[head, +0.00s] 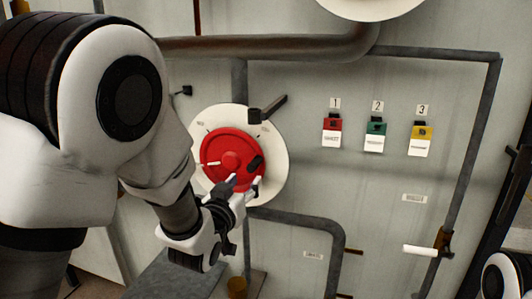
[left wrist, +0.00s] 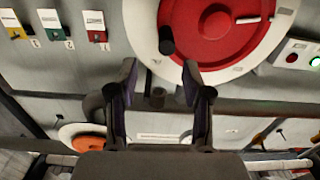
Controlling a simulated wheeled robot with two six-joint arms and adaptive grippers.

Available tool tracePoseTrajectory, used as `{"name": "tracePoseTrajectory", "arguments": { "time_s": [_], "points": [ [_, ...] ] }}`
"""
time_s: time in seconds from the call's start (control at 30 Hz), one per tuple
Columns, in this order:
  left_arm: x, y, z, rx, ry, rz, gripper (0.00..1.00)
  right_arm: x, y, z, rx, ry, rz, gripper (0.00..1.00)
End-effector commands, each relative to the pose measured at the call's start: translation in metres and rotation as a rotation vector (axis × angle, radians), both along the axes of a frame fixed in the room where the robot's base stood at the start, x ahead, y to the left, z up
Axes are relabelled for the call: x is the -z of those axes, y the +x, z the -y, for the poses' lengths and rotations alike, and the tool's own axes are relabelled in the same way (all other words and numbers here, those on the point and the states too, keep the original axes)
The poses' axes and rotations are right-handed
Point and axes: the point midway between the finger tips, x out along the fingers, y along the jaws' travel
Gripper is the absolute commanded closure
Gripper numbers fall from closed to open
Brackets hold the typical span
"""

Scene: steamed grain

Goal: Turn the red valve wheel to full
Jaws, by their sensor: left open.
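The red valve wheel (head: 222,145) sits on a white round plate (head: 276,165) on the wall. It carries a white pointer mark towards the left and a black knob (head: 255,163) at its lower right. My left gripper (head: 245,187) is open and empty in front of the wheel's lower right edge, near the knob. In the left wrist view the wheel (left wrist: 207,38) is at the top, and the knob (left wrist: 166,41) shows beyond the gap between the open fingers (left wrist: 160,80). I see no contact. My right gripper is not in view.
A black lever (head: 270,107) juts out at the plate's upper right. Pipes (head: 300,218) run below and above the wheel. Red, green and yellow tags (head: 375,128) hang to the right. A white-handled lever (head: 420,250) is at the lower right. The left wrist view shows a button box (left wrist: 300,55).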

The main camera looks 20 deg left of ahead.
Motion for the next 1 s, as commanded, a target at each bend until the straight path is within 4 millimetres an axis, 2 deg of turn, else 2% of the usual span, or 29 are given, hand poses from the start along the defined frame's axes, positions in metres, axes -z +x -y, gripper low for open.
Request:
{"name": "tracePoseTrajectory", "arguments": {
  "time_s": [0.03,0.13,0.4,0.5,0.77,0.87,0.9,0.93,1.0],
  "points": [
    [-0.006,0.002,0.0,0.0,-0.001,0.007,0.51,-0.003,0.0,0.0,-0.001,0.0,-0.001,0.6],
    [-0.006,0.012,0.0,0.0,-0.001,0.007,0.51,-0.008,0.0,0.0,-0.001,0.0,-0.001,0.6],
    [-0.007,0.063,0.002,-0.001,-0.002,0.004,0.51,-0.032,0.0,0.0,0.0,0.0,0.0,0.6],
    [-0.005,0.074,0.002,-0.001,-0.001,0.005,0.51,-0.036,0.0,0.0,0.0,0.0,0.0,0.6],
    [-0.002,0.078,0.002,-0.001,0.0,0.004,0.51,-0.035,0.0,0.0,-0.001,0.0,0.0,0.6],
    [-0.002,0.077,0.002,-0.001,0.0,0.004,0.82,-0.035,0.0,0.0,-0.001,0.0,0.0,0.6],
    [-0.002,0.077,0.002,-0.001,-0.001,0.004,0.97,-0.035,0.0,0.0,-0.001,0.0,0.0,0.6],
    [-0.002,0.077,0.002,-0.001,-0.001,0.004,1.0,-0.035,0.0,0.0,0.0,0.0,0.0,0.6],
    [-0.002,0.077,0.002,0.0,0.0,0.004,1.0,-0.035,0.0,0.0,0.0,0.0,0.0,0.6]
  ]
}}
